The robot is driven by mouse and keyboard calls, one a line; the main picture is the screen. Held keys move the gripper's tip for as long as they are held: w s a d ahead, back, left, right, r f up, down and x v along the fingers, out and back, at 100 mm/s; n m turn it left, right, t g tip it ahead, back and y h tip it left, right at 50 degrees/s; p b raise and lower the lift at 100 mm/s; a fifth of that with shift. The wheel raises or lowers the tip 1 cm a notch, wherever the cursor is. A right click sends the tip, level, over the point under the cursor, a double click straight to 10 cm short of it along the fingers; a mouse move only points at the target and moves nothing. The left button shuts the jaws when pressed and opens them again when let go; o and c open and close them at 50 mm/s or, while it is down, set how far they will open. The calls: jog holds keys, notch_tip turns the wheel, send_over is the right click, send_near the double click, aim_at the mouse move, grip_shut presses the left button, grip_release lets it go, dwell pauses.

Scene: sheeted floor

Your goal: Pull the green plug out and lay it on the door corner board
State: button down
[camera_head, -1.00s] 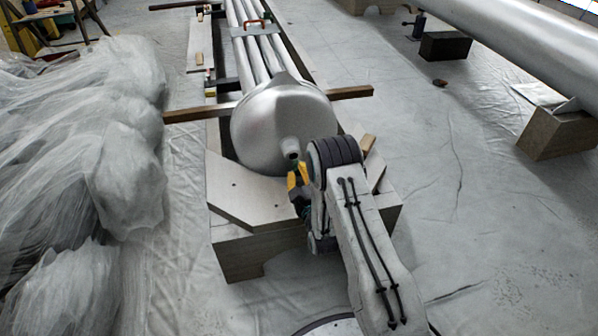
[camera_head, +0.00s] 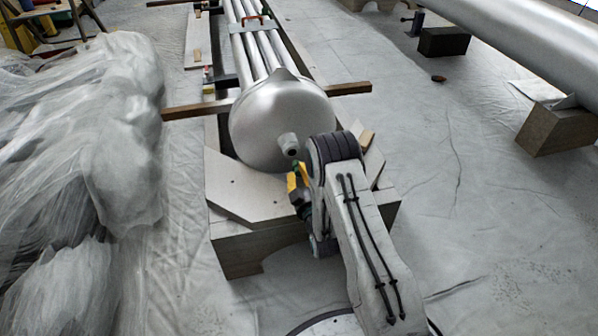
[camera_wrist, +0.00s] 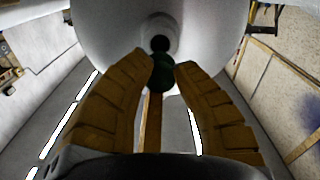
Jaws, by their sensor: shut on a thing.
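My gripper (camera_wrist: 164,70) has its yellow fingers shut on the green plug (camera_wrist: 163,78), which sits between the fingertips in the wrist view. The plug is just below the grey nozzle (camera_wrist: 161,25) of the silver vessel, whose dark round opening shows uncovered. In the head view the nozzle (camera_head: 288,143) sticks out from the vessel's domed end (camera_head: 265,115), and my gripper (camera_head: 298,172) is just below it. A pale board with a cut corner (camera_head: 245,190), likely the door corner board, lies below the dome, left of my gripper. My arm hides part of the board's right side.
Wooden bars (camera_head: 195,110) stick out on both sides of the vessel. Crumpled plastic sheeting (camera_head: 85,150) is piled at left. A second silver cylinder (camera_head: 520,45) rests on blocks at right. Sheeted floor between is mostly clear.

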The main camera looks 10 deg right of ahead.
jog(key=shift+s, duration=1.25)
jog(key=shift+d, duration=0.1)
